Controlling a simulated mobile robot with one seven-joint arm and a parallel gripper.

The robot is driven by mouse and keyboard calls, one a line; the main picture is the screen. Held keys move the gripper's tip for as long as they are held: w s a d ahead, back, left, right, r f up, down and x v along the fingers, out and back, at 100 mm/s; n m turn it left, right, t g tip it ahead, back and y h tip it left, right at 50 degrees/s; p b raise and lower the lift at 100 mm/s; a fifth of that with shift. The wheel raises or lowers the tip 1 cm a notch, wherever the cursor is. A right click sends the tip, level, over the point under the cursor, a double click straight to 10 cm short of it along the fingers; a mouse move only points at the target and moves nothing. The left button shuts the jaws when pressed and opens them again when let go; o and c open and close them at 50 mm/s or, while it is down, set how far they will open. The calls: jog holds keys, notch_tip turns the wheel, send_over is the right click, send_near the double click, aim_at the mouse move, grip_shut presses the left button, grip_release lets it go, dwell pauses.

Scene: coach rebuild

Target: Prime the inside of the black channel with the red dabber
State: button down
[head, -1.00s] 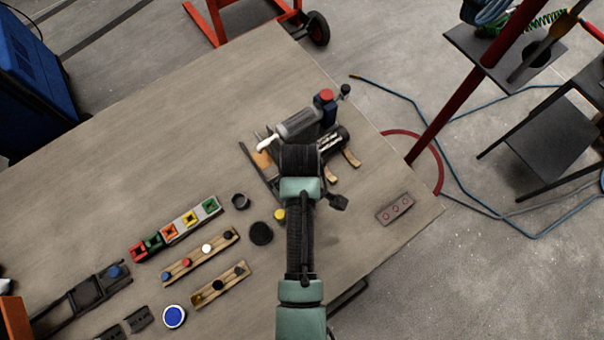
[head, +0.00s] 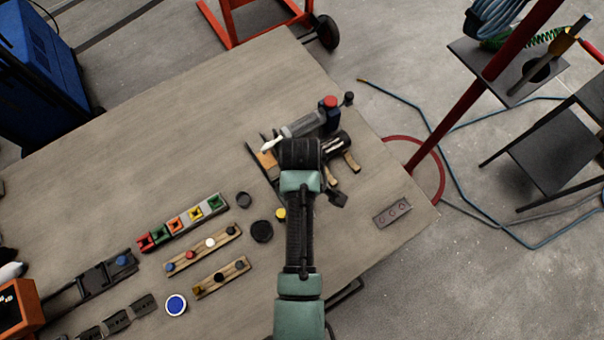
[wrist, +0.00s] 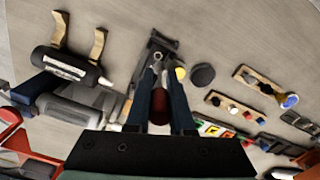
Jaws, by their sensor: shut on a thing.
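The black channel (wrist: 160,44) lies on the table in the wrist view, running from beyond my fingertips back under them. My gripper (wrist: 154,82) is above it, its two blue-grey fingers shut on a dark red piece, which looks like the red dabber (wrist: 158,104). The dabber's working end is hidden, so I cannot tell whether it touches the channel. In the head view my arm covers the gripper, the dabber and most of the channel.
A grey cartridge tool (head: 302,126) and a black cylinder (head: 338,143) lie close by. A black disc (head: 262,231), colored pots (head: 175,225) and wooden knob racks (head: 205,248) sit left of my arm. A metal plate (head: 392,213) lies at right. The table's upper left is clear.

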jog(key=shift+r+p, duration=0.3)
jog(key=shift+r, duration=0.25)
dwell(0.5)
